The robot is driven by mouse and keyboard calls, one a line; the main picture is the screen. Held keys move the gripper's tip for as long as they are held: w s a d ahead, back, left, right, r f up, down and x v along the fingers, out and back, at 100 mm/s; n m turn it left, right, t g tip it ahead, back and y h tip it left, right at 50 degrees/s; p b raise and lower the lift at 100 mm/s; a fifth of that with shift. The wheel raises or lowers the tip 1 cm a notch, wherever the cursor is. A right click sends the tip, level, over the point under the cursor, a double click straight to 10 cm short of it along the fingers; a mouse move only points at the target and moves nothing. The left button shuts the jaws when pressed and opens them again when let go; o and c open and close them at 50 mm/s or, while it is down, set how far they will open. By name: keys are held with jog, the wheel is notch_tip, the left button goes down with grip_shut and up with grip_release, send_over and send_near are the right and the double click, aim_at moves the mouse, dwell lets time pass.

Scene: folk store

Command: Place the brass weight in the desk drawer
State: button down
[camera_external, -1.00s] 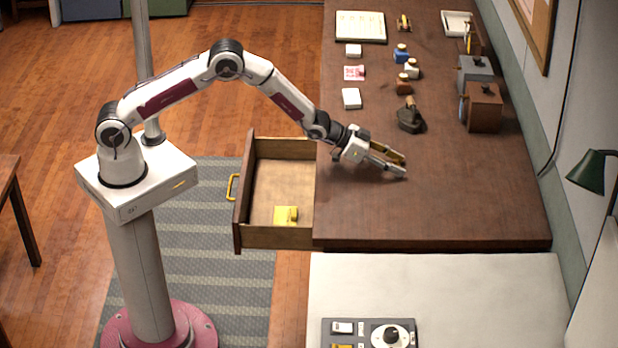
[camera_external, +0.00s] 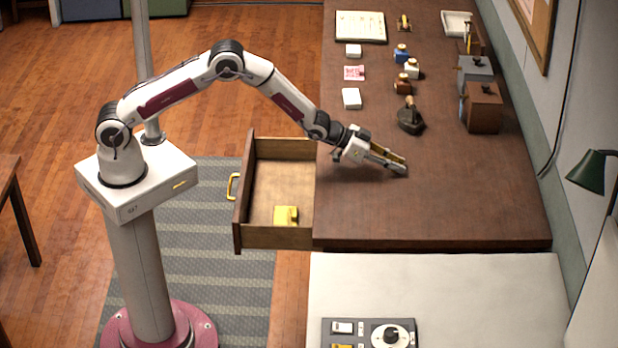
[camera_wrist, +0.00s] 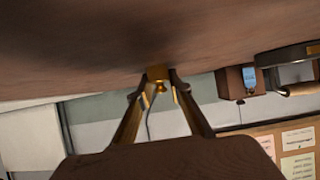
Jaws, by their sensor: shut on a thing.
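In the external view the fingers hide the weight. The desk drawer (camera_external: 243,190) stands pulled out to the left of the desk, open at the top, with a yellow handle.
A dark stamp-like object (camera_external: 410,120) stands behind my gripper. Ink bottles (camera_external: 403,84), a white block (camera_external: 351,98) and brown (camera_external: 485,108) and grey (camera_external: 474,75) boxes stand farther back. The desk's front part (camera_external: 450,215) is clear. Much of the drawer floor is bare.

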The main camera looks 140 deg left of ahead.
aim_at(396, 160)
jog(key=shift+r, duration=5.05)
jog(key=shift+w+r, duration=0.1)
